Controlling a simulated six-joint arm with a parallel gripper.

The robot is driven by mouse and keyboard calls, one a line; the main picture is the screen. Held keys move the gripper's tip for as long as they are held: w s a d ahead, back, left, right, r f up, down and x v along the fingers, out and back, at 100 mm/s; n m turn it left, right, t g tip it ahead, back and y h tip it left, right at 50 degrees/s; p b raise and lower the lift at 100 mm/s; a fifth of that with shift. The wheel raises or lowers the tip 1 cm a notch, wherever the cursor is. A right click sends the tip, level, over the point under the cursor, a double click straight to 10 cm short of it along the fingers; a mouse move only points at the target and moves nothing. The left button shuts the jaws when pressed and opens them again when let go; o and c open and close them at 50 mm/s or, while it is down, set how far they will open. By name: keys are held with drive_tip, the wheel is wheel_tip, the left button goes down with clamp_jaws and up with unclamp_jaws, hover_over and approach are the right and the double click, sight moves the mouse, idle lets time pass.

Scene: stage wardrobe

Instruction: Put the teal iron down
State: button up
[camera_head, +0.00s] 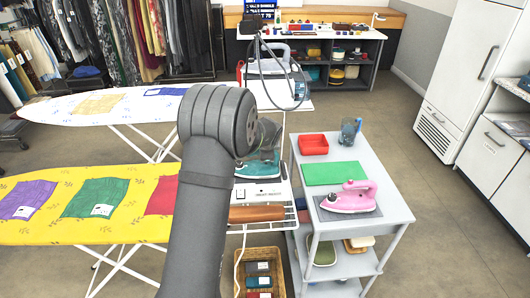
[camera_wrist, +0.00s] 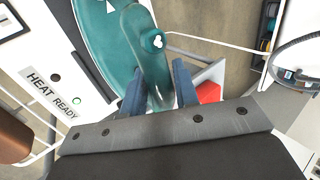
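The teal iron (camera_head: 256,169) shows in the head view just right of my arm, at the white ironing station (camera_head: 262,192); my arm hides part of it. In the wrist view the teal iron (camera_wrist: 152,45) fills the upper middle, its handle reaching down between my two fingers. My gripper (camera_wrist: 160,90) has one blue finger against each side of the handle and looks shut on it. The white station panel marked "HEAT READY" (camera_wrist: 50,92) lies left of the iron. Whether the iron's sole touches the station cannot be told.
A grey cart (camera_head: 372,218) at the right holds a red tray (camera_head: 313,144), a green mat (camera_head: 335,173), a pink iron (camera_head: 350,197) and a jug (camera_head: 350,131). A yellow ironing board (camera_head: 40,236) stands left, a white one (camera_head: 60,109) behind it. A wooden bar (camera_head: 256,213) lies at the station's front.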

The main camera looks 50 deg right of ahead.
drive_tip(key=shift+o, duration=1.3)
drive_tip(key=shift+r, duration=0.2)
drive_tip(key=v, duration=1.2)
drive_tip(key=shift+f, duration=0.1)
drive_tip(key=x, duration=1.2)
drive_tip(key=shift+f, duration=0.15)
drive_tip(key=shift+r, duration=0.2)
